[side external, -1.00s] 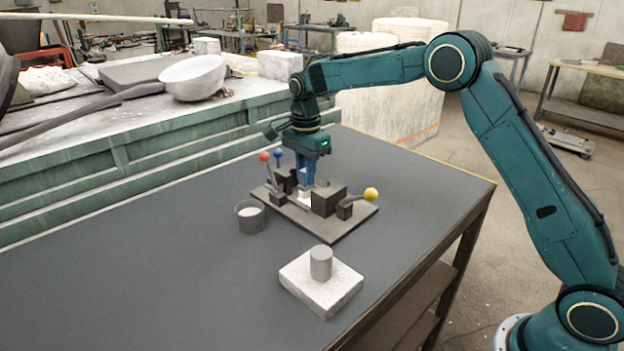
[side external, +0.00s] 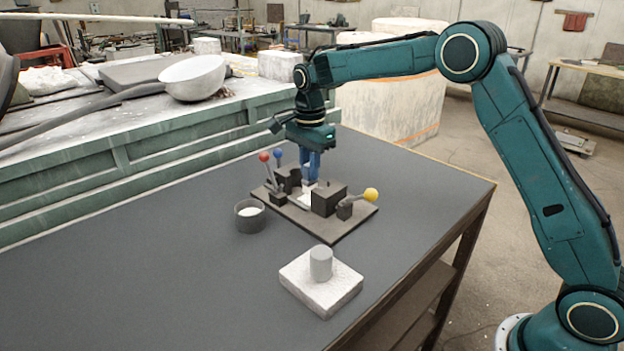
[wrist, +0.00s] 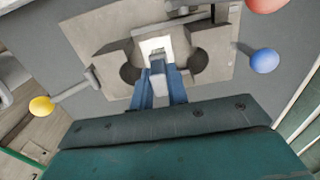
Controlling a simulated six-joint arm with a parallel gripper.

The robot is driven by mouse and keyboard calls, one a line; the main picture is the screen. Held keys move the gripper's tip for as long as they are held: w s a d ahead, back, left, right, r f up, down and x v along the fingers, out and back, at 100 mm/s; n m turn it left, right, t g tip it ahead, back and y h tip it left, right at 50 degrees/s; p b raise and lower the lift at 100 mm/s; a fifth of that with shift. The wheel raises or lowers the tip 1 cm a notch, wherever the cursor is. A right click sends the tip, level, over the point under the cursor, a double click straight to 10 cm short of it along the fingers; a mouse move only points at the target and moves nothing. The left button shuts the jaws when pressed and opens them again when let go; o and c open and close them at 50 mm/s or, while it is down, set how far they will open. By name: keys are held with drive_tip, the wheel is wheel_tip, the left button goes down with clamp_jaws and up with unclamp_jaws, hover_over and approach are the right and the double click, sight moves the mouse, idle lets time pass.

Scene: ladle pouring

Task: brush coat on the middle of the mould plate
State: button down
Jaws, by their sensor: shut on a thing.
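The mould plate (side external: 330,233) is a dark flat base on the table, carrying dark mould blocks (side external: 328,199) with a gap between them. My gripper (side external: 311,178) points down over that gap, its blue fingers shut on a small grey piece, seemingly the brush (wrist: 158,68). In the wrist view the fingertips sit between the two mould blocks, and a white patch (wrist: 155,45) shows just beyond them on the middle of the plate. I cannot tell whether the brush touches the plate. A dark cup (side external: 250,216) with white coat in it stands left of the plate.
Levers with a red knob (side external: 264,156), a blue knob (side external: 278,153) and a yellow knob (side external: 371,194) rise around the plate. A white block (side external: 322,291) with a grey cylinder (side external: 321,264) stands in front. The table's left part is clear.

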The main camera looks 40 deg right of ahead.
drive_tip(key=shift+r, duration=0.1)
drive_tip(key=shift+r, duration=4.95)
drive_tip(key=shift+a, duration=0.1)
